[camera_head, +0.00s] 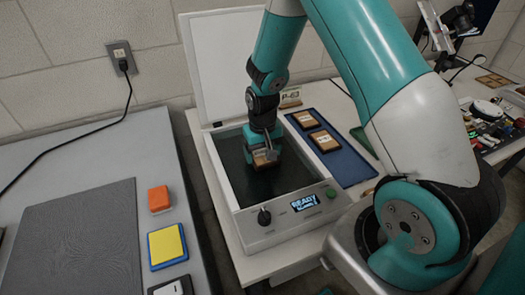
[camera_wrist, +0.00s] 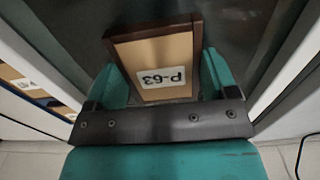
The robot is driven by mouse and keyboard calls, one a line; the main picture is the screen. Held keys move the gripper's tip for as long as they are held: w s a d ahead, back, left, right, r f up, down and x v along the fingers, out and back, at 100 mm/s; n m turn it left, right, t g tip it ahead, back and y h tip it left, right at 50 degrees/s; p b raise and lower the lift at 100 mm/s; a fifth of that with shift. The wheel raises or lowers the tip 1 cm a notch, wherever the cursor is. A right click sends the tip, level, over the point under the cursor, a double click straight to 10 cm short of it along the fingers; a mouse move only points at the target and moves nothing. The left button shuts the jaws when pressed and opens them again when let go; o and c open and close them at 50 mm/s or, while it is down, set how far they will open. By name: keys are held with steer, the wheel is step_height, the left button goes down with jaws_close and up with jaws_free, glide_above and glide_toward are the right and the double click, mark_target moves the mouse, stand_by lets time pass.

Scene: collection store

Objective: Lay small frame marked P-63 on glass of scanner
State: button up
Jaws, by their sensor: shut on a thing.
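The small frame marked P-63 (camera_wrist: 155,62) has a brown wooden rim and a tan face with a white label, upside down in the wrist view. My gripper (camera_wrist: 165,88) is shut on it, with a teal finger on each side. In the head view my gripper (camera_head: 264,150) is over the dark glass (camera_head: 290,172) of the scanner (camera_head: 275,236), and the frame (camera_head: 266,158) shows just below the fingers. I cannot tell whether the frame touches the glass. The scanner's white lid (camera_head: 222,60) stands open, and its display (camera_head: 305,200) reads READY.
A blue tray (camera_head: 352,172) right of the scanner holds two small frames (camera_head: 318,138). A card (camera_head: 291,98) reading P-6 and a partly hidden character stands behind it. On the left table are a grey mat (camera_head: 75,240), an orange block (camera_head: 159,199) and a yellow pad (camera_head: 167,244).

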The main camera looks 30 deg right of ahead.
mark_target(262, 155)
steer(key=o, duration=0.9)
steer(key=shift+c, duration=0.2)
step_height(262, 155, up, 12)
steer(key=s+a+r+n+y, duration=0.1)
steer(key=s+a+r+n, duration=0.2)
steer(key=s, duration=0.4)
steer(key=s+a+r+n+y, duration=0.1)
steer(key=s+a+r+n, duration=0.2)
steer(key=s+a+r, duration=0.3)
steer(key=s+a+r+n+y, duration=0.2)
steer(key=s+a+r, duration=0.3)
steer(key=s+a, duration=0.3)
steer(key=shift+s+a+r+n, duration=0.15)
steer(key=shift+s+n, duration=0.55)
steer(key=shift+s, duration=0.2)
